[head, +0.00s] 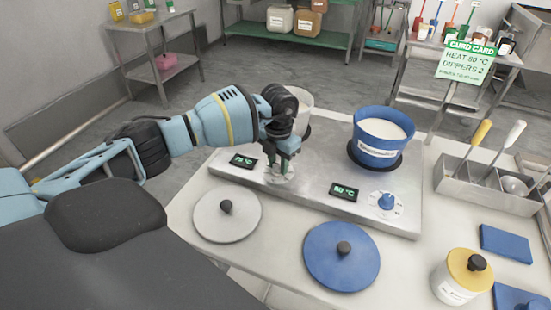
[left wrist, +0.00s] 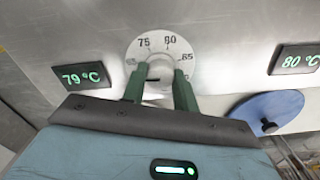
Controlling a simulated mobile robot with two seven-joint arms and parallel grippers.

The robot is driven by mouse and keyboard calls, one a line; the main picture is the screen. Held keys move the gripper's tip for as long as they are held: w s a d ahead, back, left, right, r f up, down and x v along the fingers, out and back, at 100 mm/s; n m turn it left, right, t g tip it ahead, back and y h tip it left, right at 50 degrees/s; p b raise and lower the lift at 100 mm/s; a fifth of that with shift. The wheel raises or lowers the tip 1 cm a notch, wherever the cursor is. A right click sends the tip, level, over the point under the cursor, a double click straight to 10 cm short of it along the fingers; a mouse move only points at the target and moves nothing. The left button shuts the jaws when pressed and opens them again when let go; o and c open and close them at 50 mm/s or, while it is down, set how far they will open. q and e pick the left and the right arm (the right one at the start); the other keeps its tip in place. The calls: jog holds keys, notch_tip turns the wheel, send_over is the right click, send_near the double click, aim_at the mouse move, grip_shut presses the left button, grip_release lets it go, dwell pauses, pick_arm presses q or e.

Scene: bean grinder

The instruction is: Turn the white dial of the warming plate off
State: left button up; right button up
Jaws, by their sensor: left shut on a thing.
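The warming plate (head: 318,192) is a silver slab on the table with two green displays. The white dial (head: 280,172) is at its left front; in the left wrist view the white dial (left wrist: 160,50) shows marks such as 75 and 80. My left gripper (head: 287,147) is over this dial, its green fingers (left wrist: 160,92) shut on the knob, which they partly hide. The left display (left wrist: 83,75) reads 79 °C. The right display (head: 344,191) reads 80 °C. A blue dial (head: 386,202) sits beside it. My right gripper is not in view.
A blue pot (head: 379,140) of white contents stands on the plate's right; a white pot (head: 301,107) is partly hidden behind my left gripper. A grey lid (head: 212,222), a blue lid (head: 327,265) and a yellow-lidded jar (head: 452,286) lie in front. A utensil box (head: 470,190) stands right.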

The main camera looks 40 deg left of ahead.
aim_at(278, 164)
pick_arm(q)
jog(key=n+p, duration=0.1)
jog(key=n, duration=0.2)
jog(key=shift+w+r+n+p, duration=0.1)
jog(key=shift+r+n+p, duration=0.2)
jog(key=shift+r+p, duration=0.1)
jog(key=shift+f+n+p, duration=0.2)
jog(key=shift+n+p, duration=0.5)
jog(key=shift+n, duration=0.9)
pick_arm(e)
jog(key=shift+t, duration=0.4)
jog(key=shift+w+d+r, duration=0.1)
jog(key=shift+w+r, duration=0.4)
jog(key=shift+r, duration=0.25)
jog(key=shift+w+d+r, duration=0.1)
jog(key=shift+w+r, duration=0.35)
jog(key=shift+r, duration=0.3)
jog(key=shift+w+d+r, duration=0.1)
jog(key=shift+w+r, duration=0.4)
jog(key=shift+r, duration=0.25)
pick_arm(q)
jog(key=o, duration=1)
jog(key=shift+f, duration=0.15)
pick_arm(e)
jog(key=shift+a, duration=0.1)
